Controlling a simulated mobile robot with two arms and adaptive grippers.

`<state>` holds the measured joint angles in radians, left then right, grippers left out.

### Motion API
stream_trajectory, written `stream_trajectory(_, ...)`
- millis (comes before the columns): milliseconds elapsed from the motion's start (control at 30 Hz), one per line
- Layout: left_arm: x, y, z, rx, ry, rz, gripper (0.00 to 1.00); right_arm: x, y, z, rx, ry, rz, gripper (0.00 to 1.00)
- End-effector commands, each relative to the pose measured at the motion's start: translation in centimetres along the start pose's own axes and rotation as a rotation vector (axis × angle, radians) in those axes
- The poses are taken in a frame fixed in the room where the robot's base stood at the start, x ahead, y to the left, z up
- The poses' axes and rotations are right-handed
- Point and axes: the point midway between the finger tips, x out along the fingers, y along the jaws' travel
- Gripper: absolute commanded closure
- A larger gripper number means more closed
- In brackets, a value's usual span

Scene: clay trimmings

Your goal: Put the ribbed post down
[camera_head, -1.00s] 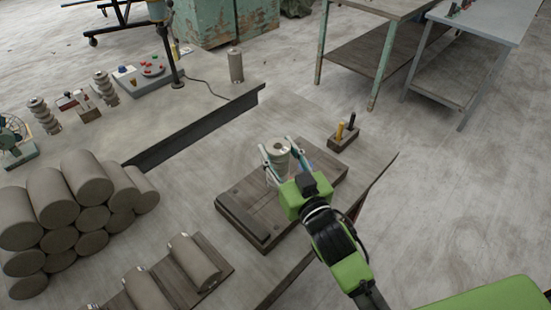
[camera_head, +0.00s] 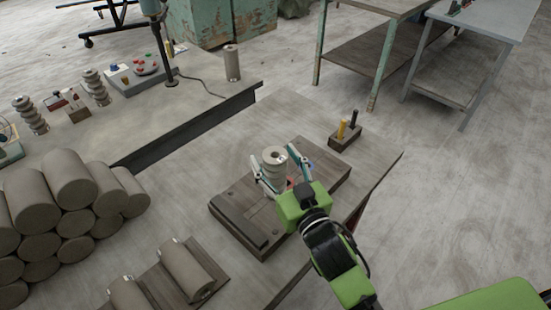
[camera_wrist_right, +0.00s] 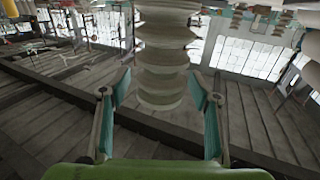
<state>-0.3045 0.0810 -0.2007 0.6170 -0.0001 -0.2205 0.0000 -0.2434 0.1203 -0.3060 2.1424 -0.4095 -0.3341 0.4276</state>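The ribbed post (camera_head: 274,163) is a grey-beige ringed clay column, upright over the dark wooden board (camera_head: 235,225) on the near bench. It also fills the upper middle of the right wrist view (camera_wrist_right: 162,60). My right gripper (camera_head: 272,157) has its fingers on either side of the post. In the right wrist view (camera_wrist_right: 160,88) gaps show between the post and both fingers, so the gripper is open around it. The post's foot is partly hidden in the head view, and I cannot tell for certain that it touches the board. My left gripper is out of view.
A small block with a yellow and a dark peg (camera_head: 345,136) stands behind the board. Stacked clay cylinders (camera_head: 70,180) and a rack of cylinders (camera_head: 187,268) lie left.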

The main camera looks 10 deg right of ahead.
Motion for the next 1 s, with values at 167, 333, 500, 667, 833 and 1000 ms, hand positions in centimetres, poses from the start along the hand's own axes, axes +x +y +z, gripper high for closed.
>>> stream_trajectory(167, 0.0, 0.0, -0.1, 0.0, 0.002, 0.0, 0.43, 0.0, 0.0, 0.0, 0.0, 0.0, 0.0, 0.43)
stream_trajectory(333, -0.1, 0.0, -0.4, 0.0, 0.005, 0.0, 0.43, -0.3, 0.0, -0.3, 0.0, -0.001, 0.0, 0.43)
stream_trajectory(500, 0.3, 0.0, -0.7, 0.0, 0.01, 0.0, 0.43, -2.5, 0.0, 0.0, 0.002, -0.003, 0.0, 0.43)
stream_trajectory(667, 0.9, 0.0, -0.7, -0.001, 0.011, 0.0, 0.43, -5.4, 0.0, 0.0, 0.001, -0.003, 0.001, 0.43)
stream_trajectory(833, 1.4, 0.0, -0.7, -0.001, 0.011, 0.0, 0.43, -8.3, 0.0, 0.0, 0.002, -0.004, 0.0, 0.43)
stream_trajectory(1000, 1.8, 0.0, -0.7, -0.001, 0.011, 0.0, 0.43, -10.4, 0.0, -0.1, 0.001, -0.002, 0.001, 0.43)
